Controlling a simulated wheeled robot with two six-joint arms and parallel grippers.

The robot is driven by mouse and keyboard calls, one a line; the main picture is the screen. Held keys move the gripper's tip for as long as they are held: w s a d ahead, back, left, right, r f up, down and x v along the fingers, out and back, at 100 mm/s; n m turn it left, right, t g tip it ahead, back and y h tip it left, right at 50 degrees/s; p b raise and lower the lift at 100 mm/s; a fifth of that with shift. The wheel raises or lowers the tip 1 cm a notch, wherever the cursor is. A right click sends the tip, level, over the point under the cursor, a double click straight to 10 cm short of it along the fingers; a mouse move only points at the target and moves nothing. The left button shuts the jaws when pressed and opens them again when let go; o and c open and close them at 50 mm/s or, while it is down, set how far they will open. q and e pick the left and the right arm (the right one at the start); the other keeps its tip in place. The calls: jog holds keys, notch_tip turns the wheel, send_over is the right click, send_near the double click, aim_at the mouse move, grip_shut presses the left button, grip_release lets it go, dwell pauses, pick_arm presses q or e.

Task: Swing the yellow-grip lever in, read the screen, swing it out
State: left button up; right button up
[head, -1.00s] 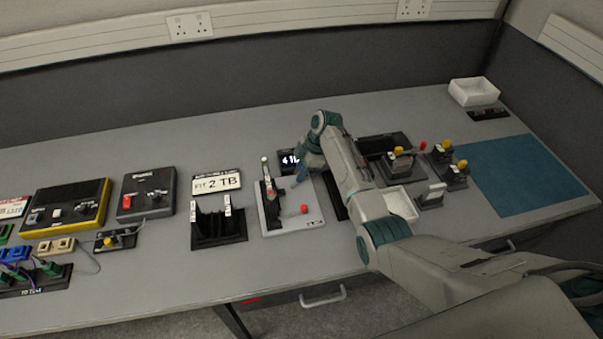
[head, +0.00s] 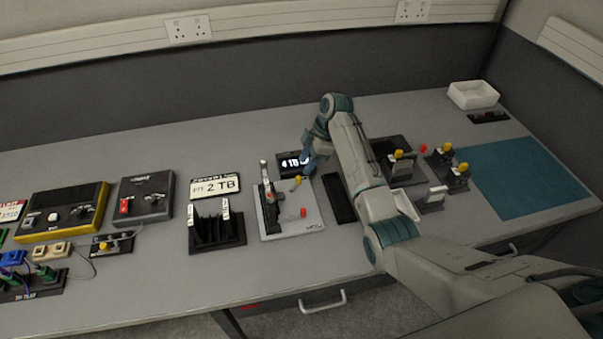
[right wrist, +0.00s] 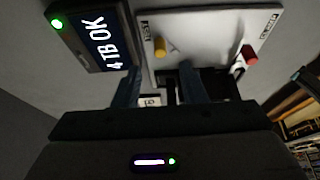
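The yellow-grip lever (head: 296,182) is on a light grey plate (head: 275,231), and its yellow grip also shows in the right wrist view (right wrist: 160,46). A red grip (head: 303,212) is on the same plate. A small black screen (right wrist: 92,37) beside the plate reads "4 TB OK" and has a lit green lamp. A black holder (head: 269,205) stands upright on the plate. My right gripper (right wrist: 160,88) has its fingers apart with nothing clearly between them; it is near the screen, apart from the yellow grip. My left gripper is out of view.
A sign (head: 215,187) reads "FIT 2 TB" behind a black slotted rack (head: 217,232). A dark narrow tray (head: 339,198) lies right of the plate. Yellow-knobbed fixtures (head: 446,153) and a blue mat (head: 530,175) are farther right. The front bench strip is clear.

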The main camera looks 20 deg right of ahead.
jog(key=v, duration=0.4)
jog(key=shift+d+r+b, duration=0.15)
jog(key=shift+r+b, duration=0.25)
jog(key=shift+f, duration=0.1)
